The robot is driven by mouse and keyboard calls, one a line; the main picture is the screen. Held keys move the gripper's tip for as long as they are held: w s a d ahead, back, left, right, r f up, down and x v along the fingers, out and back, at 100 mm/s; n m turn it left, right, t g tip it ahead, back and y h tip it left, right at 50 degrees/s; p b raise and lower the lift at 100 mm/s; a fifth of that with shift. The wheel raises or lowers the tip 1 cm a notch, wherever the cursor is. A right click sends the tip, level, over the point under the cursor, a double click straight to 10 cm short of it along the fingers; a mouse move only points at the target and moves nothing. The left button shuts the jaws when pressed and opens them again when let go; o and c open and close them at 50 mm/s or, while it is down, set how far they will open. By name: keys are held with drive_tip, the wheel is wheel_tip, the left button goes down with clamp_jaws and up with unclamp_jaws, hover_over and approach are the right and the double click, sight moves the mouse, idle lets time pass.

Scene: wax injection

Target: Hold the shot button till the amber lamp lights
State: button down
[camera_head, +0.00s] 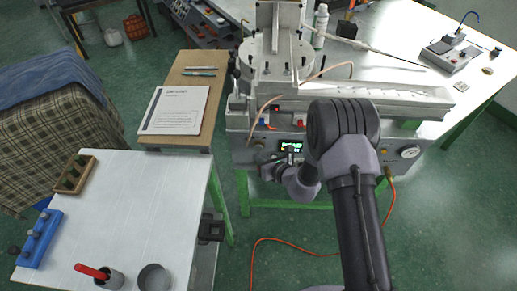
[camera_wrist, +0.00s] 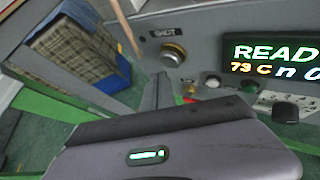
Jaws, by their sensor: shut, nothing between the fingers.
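The shot button (camera_wrist: 173,54), a round knob with a brass-coloured ring, sits under a "SHOT" label on the grey machine front in the wrist view. My gripper (camera_wrist: 164,88) is shut and empty, with its fingers showing just below the button in the picture. I cannot tell how far they are from the panel. In the head view my gripper (camera_head: 265,168) is at the machine's front, left of the lit display; the button is not clear there.
The display (camera_wrist: 275,58) reads "READ…" and "73 C", cut off at the edge. A dark knob (camera_wrist: 285,112) sticks out below it. A white-topped table (camera_head: 130,215) stands left of the machine. An orange hose (camera_head: 290,242) lies on the floor.

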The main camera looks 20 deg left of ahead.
idle(0.3)
drive_tip(key=shift+w+a, duration=0.1)
drive_tip(key=shift+w, duration=0.3)
drive_tip(key=shift+w+a+b, duration=0.15)
drive_tip(key=shift+w+b, duration=0.15)
drive_tip(key=shift+w, duration=0.2)
idle(1.5)
drive_tip(key=shift+s, duration=0.1)
idle(1.5)
drive_tip(key=shift+s+d, duration=0.25)
drive_tip(key=shift+s, duration=0.55)
drive_tip(key=s, duration=0.2)
drive_tip(key=s+d, duration=0.1)
drive_tip(key=s, duration=0.2)
drive_tip(key=shift+d, duration=0.15)
drive_tip(key=shift+w, duration=0.1)
